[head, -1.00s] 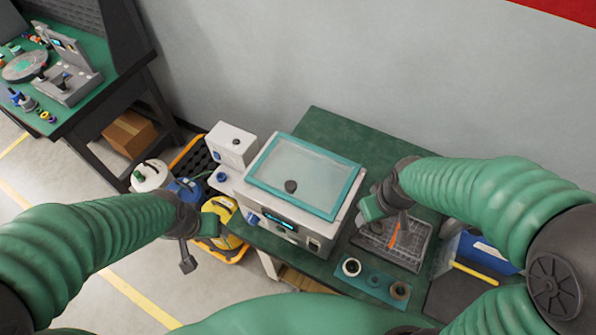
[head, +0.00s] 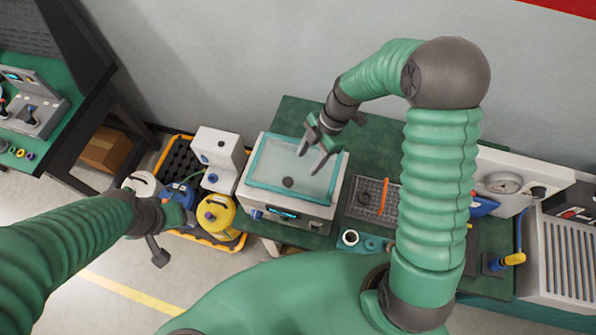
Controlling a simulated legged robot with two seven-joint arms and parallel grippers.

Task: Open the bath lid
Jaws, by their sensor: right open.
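The bath (head: 290,205) is a light box with a lit display on its front, on the green table. Its lid (head: 258,173) is a clear panel with a teal frame and lies flat over the top. A dark round knob (head: 288,182) sits on the lid near its front edge. My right gripper (head: 309,162) is open and empty, above the lid's right rear part, with its fingers pointing down toward the lid. It is apart from the knob; contact with the lid cannot be told. My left gripper (head: 175,240) is left of the bath, fingers apart and empty.
A white device (head: 217,155) stands left of the bath. Yellow and blue containers stand in an orange-edged tray (head: 238,241) on the floor. A gauge panel (head: 497,183) is farther right.

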